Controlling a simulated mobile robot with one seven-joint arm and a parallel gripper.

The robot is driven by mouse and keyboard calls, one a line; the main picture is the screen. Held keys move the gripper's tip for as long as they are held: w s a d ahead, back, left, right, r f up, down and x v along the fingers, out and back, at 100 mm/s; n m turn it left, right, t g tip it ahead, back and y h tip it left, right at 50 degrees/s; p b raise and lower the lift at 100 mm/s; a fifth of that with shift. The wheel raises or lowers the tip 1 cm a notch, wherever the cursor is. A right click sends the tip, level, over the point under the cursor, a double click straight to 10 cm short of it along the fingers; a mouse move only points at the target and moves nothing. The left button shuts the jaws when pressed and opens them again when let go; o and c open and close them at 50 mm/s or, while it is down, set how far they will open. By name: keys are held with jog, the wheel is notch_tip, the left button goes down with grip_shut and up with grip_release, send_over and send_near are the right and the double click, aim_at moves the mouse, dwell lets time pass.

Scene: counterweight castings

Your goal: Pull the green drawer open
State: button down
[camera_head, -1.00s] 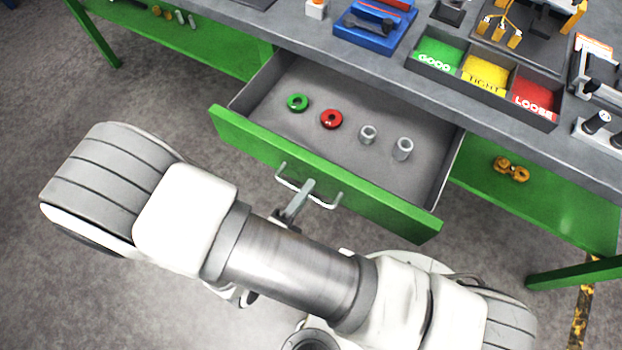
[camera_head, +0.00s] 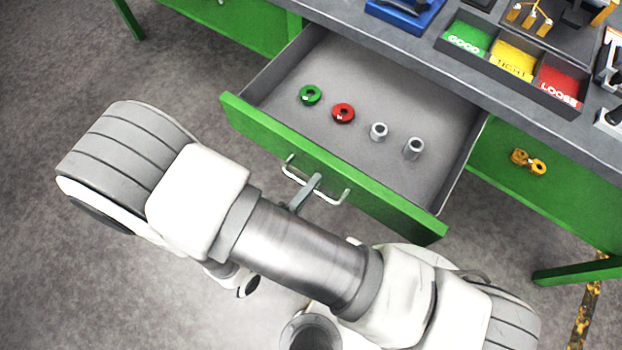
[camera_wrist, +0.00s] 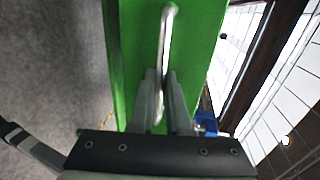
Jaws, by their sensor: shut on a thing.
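The green drawer (camera_head: 400,208) stands well out from the workbench, its grey inside in full view in the head view. Its front also fills the upper middle of the wrist view (camera_wrist: 136,60). A pale metal bar handle (camera_head: 335,197) is fixed to the front; it also shows in the wrist view (camera_wrist: 165,45). My gripper (camera_head: 314,183) is at the middle of this handle. In the wrist view my gripper's fingers (camera_wrist: 160,88) are on either side of the bar, shut on it. My arm hides part of the floor below the drawer.
Inside the drawer lie a green ring (camera_head: 310,95), a red ring (camera_head: 343,113) and two grey cylinders (camera_head: 413,148). A sorting tray (camera_head: 479,72) marked GOOD, TIGHT and LOOSE sits on the bench (camera_head: 400,60). A green bench leg (camera_head: 577,272) stands at right. The floor at left is clear.

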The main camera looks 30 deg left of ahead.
jog(key=c, duration=0.9)
grip_release()
jog(key=shift+s, duration=0.1)
